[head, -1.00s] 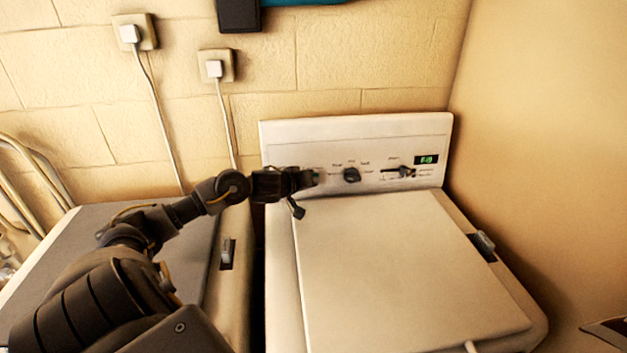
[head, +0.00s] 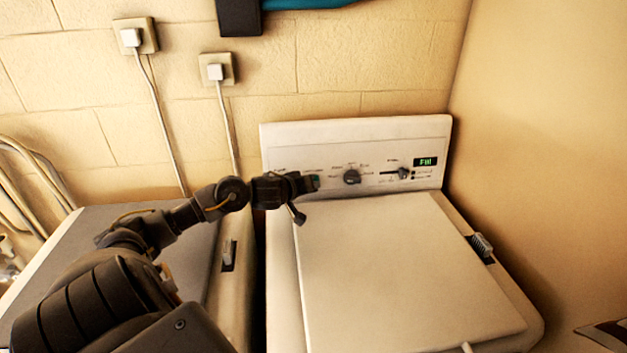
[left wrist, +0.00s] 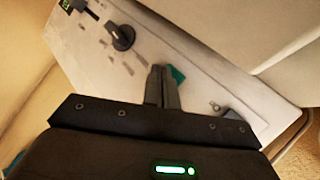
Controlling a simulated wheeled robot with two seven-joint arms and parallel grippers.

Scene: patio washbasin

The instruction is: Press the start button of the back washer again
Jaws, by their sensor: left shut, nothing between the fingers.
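The white washer (head: 400,265) stands against the wall with its lid shut. Its raised back panel (head: 300,143) has a dark round dial (head: 352,177), a slider knob (head: 402,173) and a lit green display (head: 425,161) that appears to read "Fill". A small green button (left wrist: 178,74) sits on the panel, left of the dial in the head view. My left gripper (head: 312,183) is shut and empty, its fingertips at this button and partly covering it. In the left wrist view the fingers (left wrist: 162,85) overlap the button's edge; I cannot tell whether they touch it.
A second machine with a grey top (head: 70,240) stands to the left, under my left arm, with a narrow gap between the two. Two wall sockets (head: 136,36) with plugged cables are above. A plain wall (head: 550,150) closes in on the right.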

